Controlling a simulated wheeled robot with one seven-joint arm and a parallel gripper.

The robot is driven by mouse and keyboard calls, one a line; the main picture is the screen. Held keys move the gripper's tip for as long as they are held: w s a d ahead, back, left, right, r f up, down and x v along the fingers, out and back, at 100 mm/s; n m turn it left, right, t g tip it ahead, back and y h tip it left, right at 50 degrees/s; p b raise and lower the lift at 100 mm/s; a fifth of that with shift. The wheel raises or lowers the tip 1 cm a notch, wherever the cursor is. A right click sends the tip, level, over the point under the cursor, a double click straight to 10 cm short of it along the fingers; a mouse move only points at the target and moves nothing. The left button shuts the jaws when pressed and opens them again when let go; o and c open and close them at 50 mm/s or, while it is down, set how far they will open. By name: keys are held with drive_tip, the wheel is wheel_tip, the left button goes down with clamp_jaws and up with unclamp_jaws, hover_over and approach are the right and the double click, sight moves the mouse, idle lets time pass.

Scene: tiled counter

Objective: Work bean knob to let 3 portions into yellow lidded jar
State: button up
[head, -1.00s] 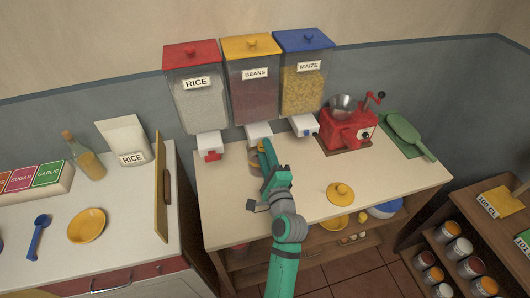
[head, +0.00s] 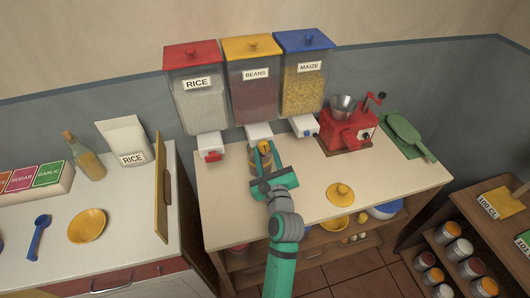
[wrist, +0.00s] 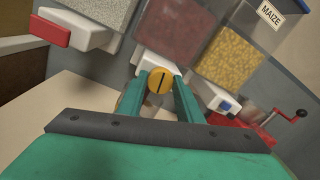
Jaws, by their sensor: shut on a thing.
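The beans dispenser (head: 254,95) has a yellow lid and hangs between rice and maize. Its round yellow knob (wrist: 160,80) with a dark slot sits on the white outlet (head: 259,131). My gripper (wrist: 161,84) is shut on the knob, one finger at each side; it also shows in the head view (head: 265,158). The slot stands close to upright in the wrist view. A jar (head: 256,162) stands under the beans outlet, partly hidden by my gripper; its contents cannot be made out. A yellow lid (head: 340,194) with a round handle lies on the counter.
The rice outlet's red knob (head: 211,156) is to the left and the maize outlet (head: 305,126) to the right. A red grinder (head: 349,129) and a green scoop (head: 405,135) stand further right. The counter (head: 390,180) is clear around the lid.

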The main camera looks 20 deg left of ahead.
drive_tip(key=shift+m, duration=1.2)
drive_tip(key=o, duration=1)
drive_tip(key=shift+o, duration=0.2)
drive_tip(key=shift+s, duration=0.1)
drive_tip(key=v, duration=1)
drive_tip(key=shift+s+d, duration=0.25)
drive_tip(key=shift+s, duration=0.05)
